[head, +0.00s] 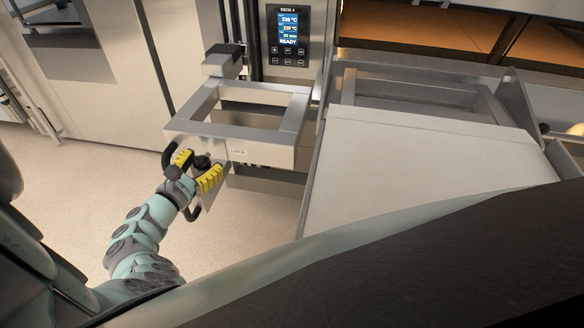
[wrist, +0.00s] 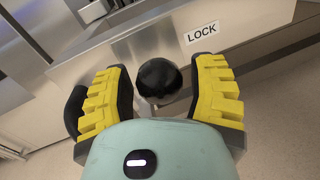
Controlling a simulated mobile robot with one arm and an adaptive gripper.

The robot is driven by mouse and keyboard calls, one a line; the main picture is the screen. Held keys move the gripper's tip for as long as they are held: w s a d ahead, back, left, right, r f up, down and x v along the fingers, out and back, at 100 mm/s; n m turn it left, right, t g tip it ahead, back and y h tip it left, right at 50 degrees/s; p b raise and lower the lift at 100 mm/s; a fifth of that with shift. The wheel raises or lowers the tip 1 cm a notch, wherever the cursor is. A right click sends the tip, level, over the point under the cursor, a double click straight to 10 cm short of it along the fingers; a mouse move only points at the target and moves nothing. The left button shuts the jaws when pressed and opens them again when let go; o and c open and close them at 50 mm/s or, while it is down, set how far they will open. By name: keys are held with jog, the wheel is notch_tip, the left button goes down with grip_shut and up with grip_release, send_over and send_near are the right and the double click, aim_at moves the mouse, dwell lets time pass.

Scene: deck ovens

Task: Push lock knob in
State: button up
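The lock knob (wrist: 158,78) is a round black ball in the wrist view. It stands in front of a steel frame, left of a white label reading LOCK (wrist: 201,34). In the head view the knob (head: 202,161) shows as a dark ball at my gripper (head: 197,172). My gripper's two yellow ribbed fingers stand apart, one on each side of the knob, in the wrist view (wrist: 160,95). A gap shows between each finger and the knob, so it is not gripped. The knob's shaft is mostly hidden behind the ball.
A wide pale loader surface (head: 420,165) lies to the right. A lit oven deck (head: 440,25) is behind it. Clear floor (head: 75,140) lies left.

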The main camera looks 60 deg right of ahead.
grip_shut()
jog(key=shift+w+d+b, duration=0.2)
jog(key=shift+w+d, duration=0.05)
jog(key=shift+d, duration=0.3)
jog(key=shift+w+d+b, duration=0.2)
jog(key=shift+w+d, duration=0.05)
jog(key=shift+d, duration=0.3)
jog(key=shift+o, duration=1.7)
grip_release()
jog(key=shift+d, duration=0.1)
jog(key=s+a, duration=0.2)
jog(key=a, duration=1)
jog(key=shift+s, duration=0.15)
